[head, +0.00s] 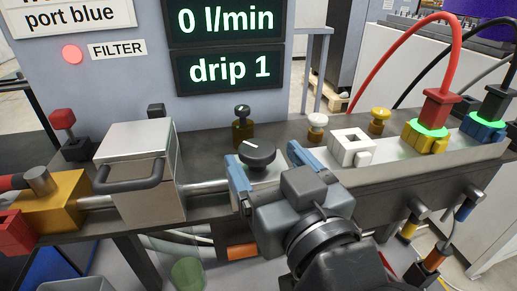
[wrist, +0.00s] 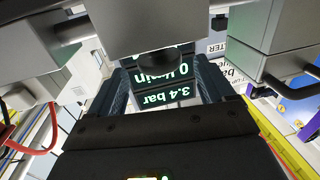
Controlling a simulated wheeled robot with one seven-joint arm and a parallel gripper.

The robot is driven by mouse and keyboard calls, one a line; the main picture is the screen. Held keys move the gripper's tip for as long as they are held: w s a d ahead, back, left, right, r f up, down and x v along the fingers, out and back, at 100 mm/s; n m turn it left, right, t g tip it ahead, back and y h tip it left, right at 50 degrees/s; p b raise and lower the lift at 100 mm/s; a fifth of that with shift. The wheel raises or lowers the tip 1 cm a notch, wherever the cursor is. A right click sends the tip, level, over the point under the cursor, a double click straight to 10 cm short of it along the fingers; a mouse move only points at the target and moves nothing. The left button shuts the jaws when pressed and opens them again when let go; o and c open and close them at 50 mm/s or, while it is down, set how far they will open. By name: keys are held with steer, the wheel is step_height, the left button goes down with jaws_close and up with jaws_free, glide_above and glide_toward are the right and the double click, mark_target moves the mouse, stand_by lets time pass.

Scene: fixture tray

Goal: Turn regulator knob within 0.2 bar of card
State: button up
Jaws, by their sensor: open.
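A round black knob (head: 257,154) with a white mark sits on the metal block, likely the regulator knob. My gripper (head: 270,172) is open, with its blue fingers either side of the knob's near part; I cannot tell whether they touch it. In the wrist view the dark knob (wrist: 160,62) shows between the fingers (wrist: 162,88). The display (wrist: 180,95) reads 3.4 bar, upside down there. The card (head: 70,15) at top left shows "port blue"; its upper lines are cut off.
A smaller black-topped knob (head: 242,113) stands behind. A grey filter box (head: 140,165) with a handle is at left. A white fitting (head: 351,147) and a yellow fitting with a red hose plug (head: 438,105) are at right. Another display (head: 229,70) reads drip 1.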

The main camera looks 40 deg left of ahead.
mark_target(258, 148)
steer(key=shift+x, duration=1.8)
steer(key=shift+c, duration=0.5)
steer(key=c, duration=0.9)
steer(key=shift+o, duration=0.2)
steer(key=m+t+h+p, duration=0.1)
steer(key=p, duration=0.1)
steer(key=shift+a+r+p, duration=0.1)
steer(key=shift+r+p, duration=0.1)
steer(key=shift+p, duration=0.2)
steer(key=shift+f+m+t+h+p, duration=0.15)
steer(key=shift+m+t+h+p, duration=0.55)
steer(key=shift+p, duration=0.45)
steer(key=shift+f+m+t+h, duration=0.25)
steer(key=shift+m+t+h, duration=0.35)
steer(key=shift+t+h, duration=0.15)
steer(key=shift+t, duration=0.25)
steer(key=shift+m+t+h, duration=0.3)
steer(key=shift+m+h, duration=0.05)
steer(key=shift+m, duration=0.05)
